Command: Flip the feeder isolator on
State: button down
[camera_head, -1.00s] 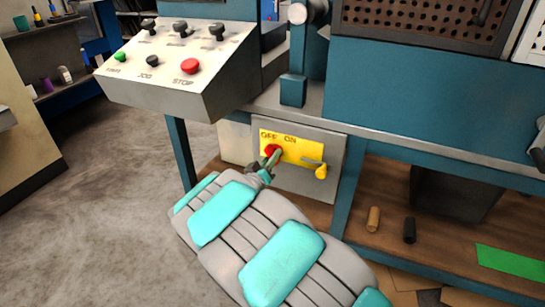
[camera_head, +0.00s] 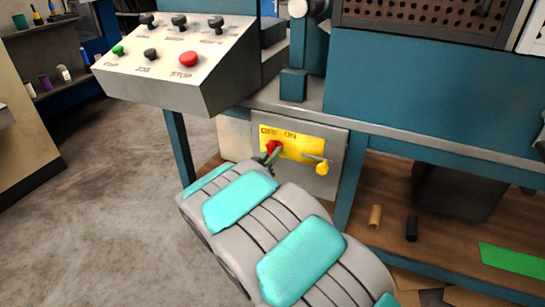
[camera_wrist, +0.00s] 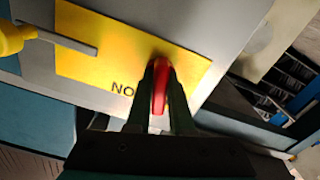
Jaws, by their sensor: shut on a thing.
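The feeder isolator is a grey box (camera_head: 317,181) under the bench, with a yellow plate (camera_head: 302,142) marked OFF on the left and ON on the right. Its red handle (camera_head: 274,146) is at the left part of the plate, under the OFF side. My gripper (camera_head: 271,156) is at the handle, partly hidden by my arm in the head view. In the wrist view, the fingers (camera_wrist: 160,85) are shut on the red handle (camera_wrist: 160,92), one on each side. The letters there appear upside down, and the fingers cover part of the lettering.
A yellow knob-like piece (camera_head: 322,168) on a grey bar hangs at the plate's right; it also shows in the wrist view (camera_wrist: 12,38). A control panel (camera_head: 150,90) with a red STOP button stands up left.

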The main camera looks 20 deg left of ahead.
jog(key=shift+m+b, duration=1.05)
jog(key=shift+m, duration=0.55)
jog(key=c, duration=0.8)
grip_release()
jog(key=s, duration=0.7)
jog(key=shift+s+a, duration=0.3)
jog(key=shift+s, duration=0.1)
jog(key=shift+s, duration=0.1)
